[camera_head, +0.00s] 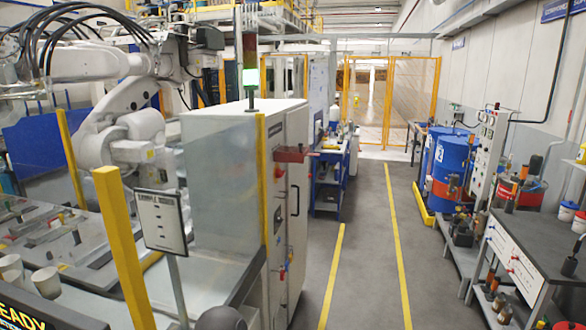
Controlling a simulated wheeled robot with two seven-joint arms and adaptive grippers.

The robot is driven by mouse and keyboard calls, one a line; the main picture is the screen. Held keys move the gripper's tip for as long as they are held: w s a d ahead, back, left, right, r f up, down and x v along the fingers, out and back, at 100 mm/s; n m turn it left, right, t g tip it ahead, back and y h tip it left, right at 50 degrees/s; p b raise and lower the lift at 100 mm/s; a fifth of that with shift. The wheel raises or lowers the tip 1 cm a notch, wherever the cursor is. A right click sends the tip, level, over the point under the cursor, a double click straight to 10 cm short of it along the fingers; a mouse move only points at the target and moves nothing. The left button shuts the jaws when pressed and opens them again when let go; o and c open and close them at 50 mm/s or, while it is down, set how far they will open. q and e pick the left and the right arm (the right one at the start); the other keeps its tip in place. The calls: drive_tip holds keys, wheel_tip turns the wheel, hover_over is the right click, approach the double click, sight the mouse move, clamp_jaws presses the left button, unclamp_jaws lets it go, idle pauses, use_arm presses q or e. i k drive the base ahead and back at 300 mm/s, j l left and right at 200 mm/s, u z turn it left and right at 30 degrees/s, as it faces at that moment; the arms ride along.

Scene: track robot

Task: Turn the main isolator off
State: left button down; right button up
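I cannot pick out the main isolator with certainty. A tall light-grey cabinet (296,215) stands left of the aisle. Its aisle side carries small red and blue parts (282,272), a long dark door handle (295,200) and a red box-like part (290,154) sticking out near the top. A grey upright panel (487,150) with several small knobs or lights stands at the right wall. These parts are too small to read as on or off. Neither of my grippers shows in the head view.
A clear grey aisle (365,250) with yellow floor lines runs ahead to yellow-framed fencing (410,100). Blue drums (450,165) and a dark-topped workbench (535,240) stand on the right. A yellow post (122,245), a sign (161,221) and a white industrial arm (125,130) are on the left.

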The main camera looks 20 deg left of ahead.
sight(280, 173)
drive_tip(key=i, duration=1.95)
